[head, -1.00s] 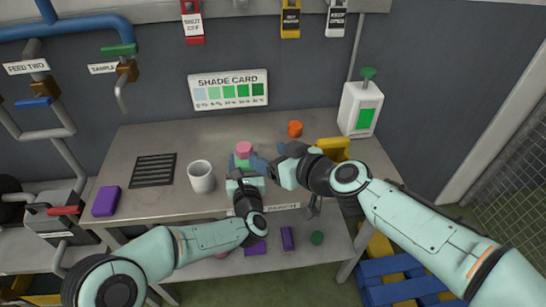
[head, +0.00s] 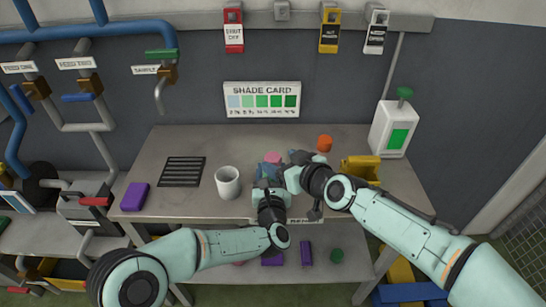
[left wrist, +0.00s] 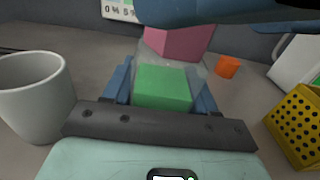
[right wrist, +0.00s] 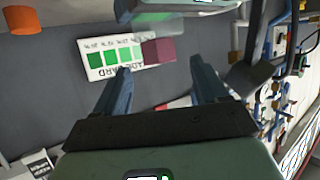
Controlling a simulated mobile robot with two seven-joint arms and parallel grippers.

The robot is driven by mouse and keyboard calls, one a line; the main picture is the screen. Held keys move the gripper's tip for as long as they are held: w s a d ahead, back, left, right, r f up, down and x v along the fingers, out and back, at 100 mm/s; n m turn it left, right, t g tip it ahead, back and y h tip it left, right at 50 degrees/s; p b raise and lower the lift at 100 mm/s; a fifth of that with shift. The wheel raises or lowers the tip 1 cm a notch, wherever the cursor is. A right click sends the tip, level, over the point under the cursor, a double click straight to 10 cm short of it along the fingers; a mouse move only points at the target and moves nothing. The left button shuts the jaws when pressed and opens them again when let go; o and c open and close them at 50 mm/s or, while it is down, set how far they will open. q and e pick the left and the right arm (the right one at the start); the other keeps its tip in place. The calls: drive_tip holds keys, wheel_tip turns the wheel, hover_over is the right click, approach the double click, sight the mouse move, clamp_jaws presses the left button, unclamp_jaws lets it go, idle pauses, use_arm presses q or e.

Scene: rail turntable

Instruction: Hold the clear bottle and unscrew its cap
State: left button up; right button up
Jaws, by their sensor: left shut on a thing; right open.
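The clear bottle (left wrist: 196,72) stands upright with green contents in the left wrist view, its pink cap (left wrist: 178,42) on top. My left gripper (left wrist: 163,88) is shut on the bottle's body, a blue finger on each side. In the head view the cap (head: 272,157) shows above my left gripper (head: 268,178), and the bottle is mostly hidden. My right gripper (head: 287,166) is just right of the cap. In the right wrist view its fingers (right wrist: 163,82) are open, with the cap (right wrist: 158,51) ahead between the tips, not clasped.
A white mug (head: 228,184) stands left of my left gripper. An orange cylinder (head: 324,143), a yellow holder (head: 361,168) and a white dispenser (head: 394,127) are at the right. A purple block (head: 135,197) and a dark grille (head: 182,171) are at the left of the bench.

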sight(274, 158)
drive_tip(key=shift+x, duration=2.5)
drive_tip(key=c, duration=1.2)
drive_tip(key=shift+r, duration=1.5)
drive_tip(key=shift+s+r, duration=0.1)
drive_tip(key=shift+r, duration=2.4)
